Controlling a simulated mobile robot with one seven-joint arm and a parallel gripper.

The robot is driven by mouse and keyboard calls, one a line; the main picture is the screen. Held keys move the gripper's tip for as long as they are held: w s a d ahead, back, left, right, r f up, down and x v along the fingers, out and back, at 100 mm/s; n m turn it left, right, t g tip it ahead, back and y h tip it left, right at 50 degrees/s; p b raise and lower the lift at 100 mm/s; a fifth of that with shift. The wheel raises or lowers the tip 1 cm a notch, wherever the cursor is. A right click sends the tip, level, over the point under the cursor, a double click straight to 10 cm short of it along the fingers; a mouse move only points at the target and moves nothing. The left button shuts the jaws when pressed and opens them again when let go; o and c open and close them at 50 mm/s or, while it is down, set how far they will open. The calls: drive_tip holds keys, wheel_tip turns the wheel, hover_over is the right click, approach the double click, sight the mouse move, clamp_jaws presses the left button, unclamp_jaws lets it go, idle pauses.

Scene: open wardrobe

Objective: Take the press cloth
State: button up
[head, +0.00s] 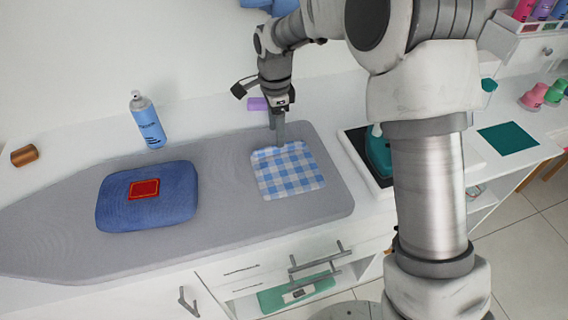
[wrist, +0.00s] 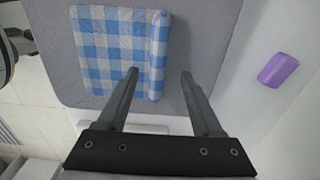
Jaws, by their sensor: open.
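The press cloth, a blue and white checked cloth (head: 287,172), lies on the right part of the grey ironing board (head: 235,215). In the wrist view the cloth (wrist: 108,45) has a raised, folded strip along its right side. My gripper (head: 277,138) points down at the cloth's far edge. In the wrist view my gripper (wrist: 159,74) is open, and the end of the folded strip shows between its two fingers. The fingers hold nothing. I cannot tell the exact height of the fingertips above the board.
A blue pad with a red patch (head: 145,215) lies left on the board. A purple block (wrist: 278,69) is beside the board. A teal iron (head: 378,152) sits right of the cloth.

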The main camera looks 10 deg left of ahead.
sight(286, 167)
drive_tip(key=f, duration=0.4)
drive_tip(key=shift+d+f, duration=0.25)
drive_tip(key=shift+d, duration=0.1)
drive_tip(key=shift+c, duration=0.3)
clamp_jaws()
idle(0.8)
